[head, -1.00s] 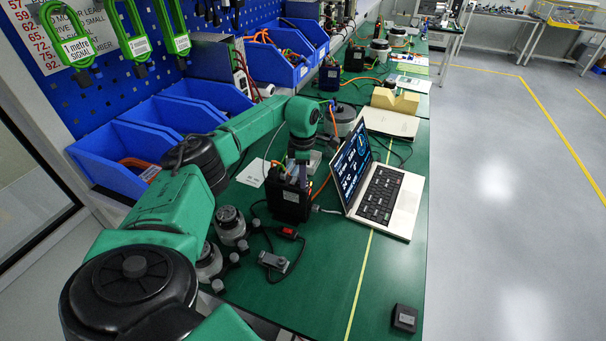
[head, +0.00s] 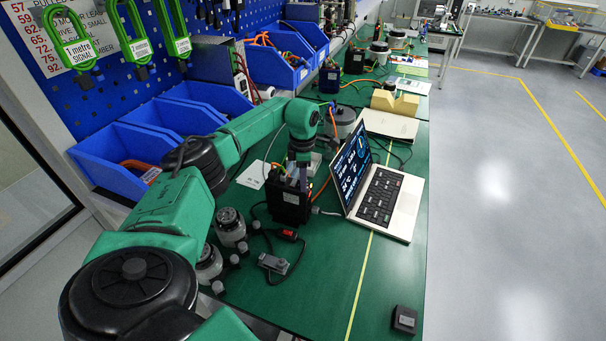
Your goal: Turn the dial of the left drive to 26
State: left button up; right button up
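The left drive, a black box (head: 289,204) with a pale label on its front, stands on the green bench beside the laptop. Orange and grey cables run from it. My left arm reaches over from the left, and my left gripper (head: 299,178) points down at the top of this drive. The fingertips and the dial are hidden or too small to make out, so I cannot tell whether they touch. The open laptop (head: 381,200) shows a dark screen with gauges and figures, too small to read. My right gripper is not in view.
Grey round actuators (head: 230,227) stand left of the drive. A small grey box with a red-ended cable (head: 273,264) lies in front. A black block (head: 405,320) sits near the bench's right edge. Blue bins (head: 115,160) line the back wall.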

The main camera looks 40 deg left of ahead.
pick_arm(q)
jog(key=shift+r, duration=0.55)
notch_tip(320, 180, up, 14)
jog(key=b, duration=0.2)
jog(key=shift+f, duration=0.25)
